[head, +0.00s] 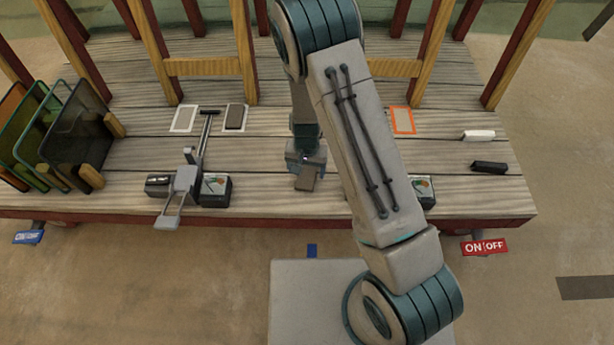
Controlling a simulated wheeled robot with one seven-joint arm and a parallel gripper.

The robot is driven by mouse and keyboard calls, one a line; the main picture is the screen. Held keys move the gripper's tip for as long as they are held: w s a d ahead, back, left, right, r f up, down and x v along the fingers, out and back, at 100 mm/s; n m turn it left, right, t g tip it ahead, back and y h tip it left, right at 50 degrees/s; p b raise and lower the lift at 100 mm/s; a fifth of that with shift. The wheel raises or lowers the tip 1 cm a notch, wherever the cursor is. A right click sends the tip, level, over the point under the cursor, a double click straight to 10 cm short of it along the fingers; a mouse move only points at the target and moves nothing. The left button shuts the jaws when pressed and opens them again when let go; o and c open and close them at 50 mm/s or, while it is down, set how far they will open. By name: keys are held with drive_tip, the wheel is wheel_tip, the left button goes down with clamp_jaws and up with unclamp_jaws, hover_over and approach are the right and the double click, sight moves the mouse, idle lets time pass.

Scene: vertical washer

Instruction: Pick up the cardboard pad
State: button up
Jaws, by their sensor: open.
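A small flat grey-brown pad (234,117) lies inside the right one of two white-outlined rectangles at the back of the wooden table. It may be the cardboard pad, but I cannot tell for sure at this size. My gripper (307,178) points down over the middle of the table, to the right of this pad and nearer the front edge. It is apart from the pad. The gripper is open, though its fingers are small and partly hidden by my arm. I see nothing held in it.
A grey lever fixture (186,181) with dark boxes stands left of my gripper. Coloured panels (77,136) stand in a rack at the far left. An orange-outlined rectangle (403,121), white block (478,135) and black block (489,167) lie right. Wooden posts (245,50) rise behind.

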sight(307, 175)
wheel_tip(307, 175, down, 3)
drive_tip(key=shift+r+b, duration=0.1)
drive_tip(key=shift+b, duration=0.25)
drive_tip(key=c, duration=1)
